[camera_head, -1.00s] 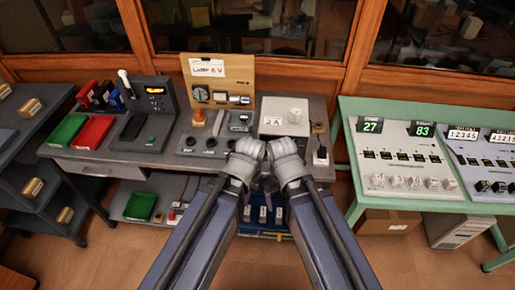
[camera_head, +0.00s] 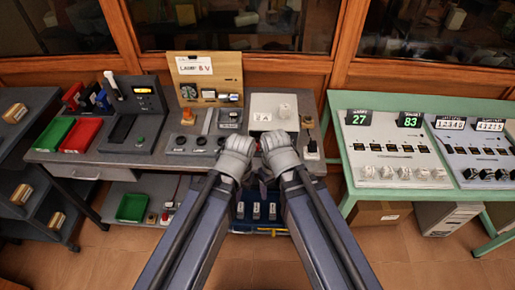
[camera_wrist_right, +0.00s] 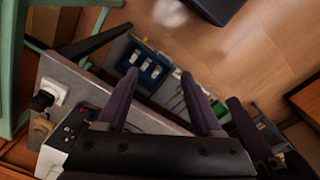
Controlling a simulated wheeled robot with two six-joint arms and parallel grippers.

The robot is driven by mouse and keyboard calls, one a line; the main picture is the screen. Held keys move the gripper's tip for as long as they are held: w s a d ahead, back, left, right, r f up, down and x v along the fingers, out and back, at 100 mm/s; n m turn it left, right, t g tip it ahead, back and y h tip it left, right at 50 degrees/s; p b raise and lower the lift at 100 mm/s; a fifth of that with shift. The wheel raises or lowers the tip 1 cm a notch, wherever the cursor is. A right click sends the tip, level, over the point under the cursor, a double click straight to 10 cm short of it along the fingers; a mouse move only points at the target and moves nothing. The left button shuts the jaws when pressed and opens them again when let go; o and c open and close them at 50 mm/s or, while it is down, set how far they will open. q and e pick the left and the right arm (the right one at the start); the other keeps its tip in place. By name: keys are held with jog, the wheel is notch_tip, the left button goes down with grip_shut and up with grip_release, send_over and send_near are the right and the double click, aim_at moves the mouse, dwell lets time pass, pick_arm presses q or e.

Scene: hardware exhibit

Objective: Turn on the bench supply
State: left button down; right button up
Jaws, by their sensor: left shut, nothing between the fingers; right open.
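In the right wrist view a pale box with terminals and a small red spot (camera_wrist_right: 80,128) shows at lower left. My left gripper (camera_head: 238,157) is shut and empty, at the bench's front edge, left of the box front. My right gripper (camera_head: 279,152) is beside it, before the box; its open, empty fingers (camera_wrist_right: 161,78) show in the right wrist view. Wrists hide the fingertips in the head view.
A wooden lamp board (camera_head: 208,78) stands left of the box, with knobs before it. A black plug sits in a white socket (camera_head: 312,150) to the right. A green-framed table (camera_head: 345,160) with meters stands further right.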

jog(key=w+n, duration=0.1)
jog(key=w, duration=0.1)
jog(key=w+a+n+t+y, duration=0.1)
jog(key=w+n, duration=0.1)
jog(key=w+n+t+y, duration=0.1)
jog(key=w+n, duration=0.1)
jog(key=shift+w+a+r, duration=0.2)
jog(key=shift+w+r, duration=0.15)
jog(key=shift+w, duration=0.05)
jog(key=c, duration=0.4)
jog(key=w+n, duration=0.1)
jog(key=w, duration=0.1)
jog(key=w+r+n+t+y, duration=0.1)
jog(key=w+n, duration=0.1)
jog(key=w+r+n+t, duration=0.1)
jog(key=w, duration=0.1)
jog(key=shift+n+y, duration=0.3)
grip_shut()
jog(key=shift+w+r+n+t, duration=0.25)
jog(key=shift+w+n+t, duration=0.15)
jog(key=shift+w+n, duration=0.3)
